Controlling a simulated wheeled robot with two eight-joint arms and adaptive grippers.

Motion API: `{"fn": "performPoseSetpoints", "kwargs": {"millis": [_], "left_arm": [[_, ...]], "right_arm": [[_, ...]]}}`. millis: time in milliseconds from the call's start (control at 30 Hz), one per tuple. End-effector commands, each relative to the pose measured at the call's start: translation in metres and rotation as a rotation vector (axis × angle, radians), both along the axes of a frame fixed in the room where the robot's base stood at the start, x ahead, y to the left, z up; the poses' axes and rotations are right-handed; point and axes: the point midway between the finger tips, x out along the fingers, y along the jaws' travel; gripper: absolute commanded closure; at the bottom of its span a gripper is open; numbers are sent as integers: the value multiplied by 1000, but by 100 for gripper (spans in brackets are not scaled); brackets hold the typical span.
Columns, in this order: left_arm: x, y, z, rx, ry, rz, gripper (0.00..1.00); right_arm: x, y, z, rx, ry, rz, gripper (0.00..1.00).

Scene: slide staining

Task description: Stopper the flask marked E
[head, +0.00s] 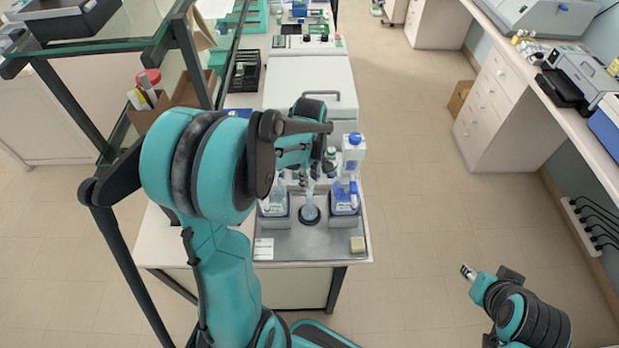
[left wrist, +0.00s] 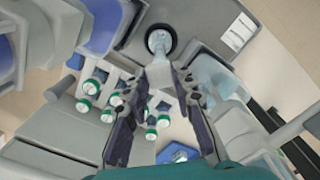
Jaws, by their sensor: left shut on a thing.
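A clear flask (head: 310,207) with a pale blue tint stands in a round black holder (head: 310,221) on the grey tray. Its marking cannot be read. My left gripper (head: 307,178) is above it, fingers pointing down. In the left wrist view my left gripper (left wrist: 157,80) is shut on a pale clear thing, which looks like the neck of the flask (left wrist: 159,45). The fingers hide part of it. No separate stopper can be made out. My right gripper (head: 468,272) is away over the floor at the lower right, apart from everything; its jaws are too small to judge.
Grey stands with clear and blue vessels flank the holder. Several green-capped vials (left wrist: 92,86) stand close by my left fingers. A blue-capped bottle (head: 354,150) stands behind. A glass shelf (head: 90,50) is at left.

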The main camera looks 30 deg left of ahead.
Motion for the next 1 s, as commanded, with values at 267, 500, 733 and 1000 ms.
{"fn": "performPoseSetpoints", "kwargs": {"millis": [267,500,733,1000], "left_arm": [[0,0,-3,0,0,0,87],[0,0,-2,0,0,0,73],[0,0,-2,0,0,0,51],[0,0,-2,0,0,0,34]], "right_arm": [[0,0,-3,0,0,0,64],[0,0,-3,0,0,0,64],[0,0,-3,0,0,0,64],[0,0,-3,0,0,0,64]]}}
